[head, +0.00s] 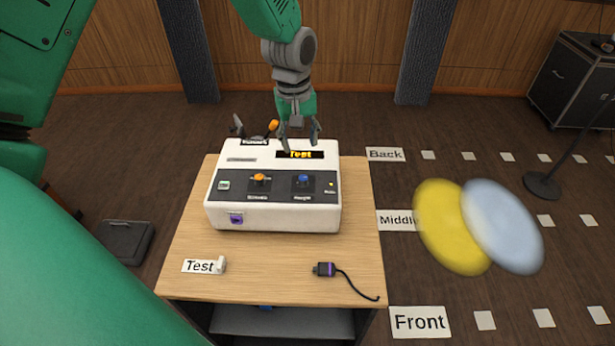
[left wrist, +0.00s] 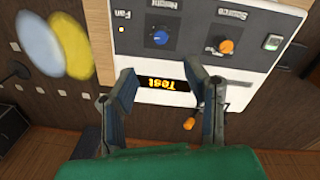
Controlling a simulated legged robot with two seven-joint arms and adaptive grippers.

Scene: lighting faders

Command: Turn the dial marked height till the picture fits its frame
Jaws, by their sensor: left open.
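A white console (head: 272,212) stands on the wooden table. On its dark panel are an orange knob (head: 259,178) and, to its right, a blue dial (head: 303,180). In the left wrist view the blue dial (left wrist: 158,38) carries the label "Height" and the orange knob (left wrist: 226,46) "Source". My right gripper is not seen.
An orange-tipped lever (head: 273,126) rises behind the console, near my left gripper. Overlapping blurred yellow (head: 445,228) and pale blue (head: 505,228) ovals show at right.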

